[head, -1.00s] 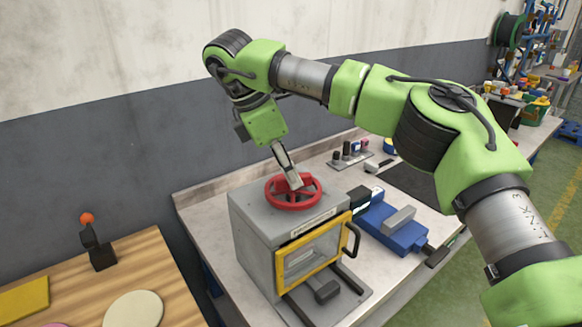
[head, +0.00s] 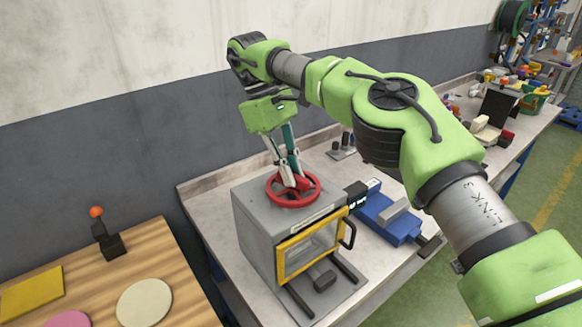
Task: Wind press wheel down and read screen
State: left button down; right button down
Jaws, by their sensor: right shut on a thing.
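The red press wheel (head: 316,195) lies flat on top of a grey box-shaped press (head: 255,222) on the workbench. The press has a yellow-framed window door (head: 284,262) with a black handle at its front right. My right gripper (head: 292,186) comes down from above and is shut on the press wheel near its middle. The fingers hide part of the wheel's hub and spokes. A small dark box (head: 356,193) shows just behind the press; I cannot tell whether it is the screen. My left gripper is not in view.
A blue vise (head: 390,222) stands right of the press. Small dark cylinders (head: 345,142) stand farther back. At left, a wooden table (head: 150,240) holds a black stand with an orange ball (head: 96,212), a yellow square (head: 30,292) and round discs. The wall runs close behind the bench.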

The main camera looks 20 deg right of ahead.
jog(key=shift+m+y+b, duration=0.3)
jog(key=shift+m+b, duration=0.25)
jog(key=shift+m, duration=0.45)
jog(key=c, duration=2)
grip_release()
jog(key=shift+c, duration=0.2)
jog(key=shift+g, duration=0.3)
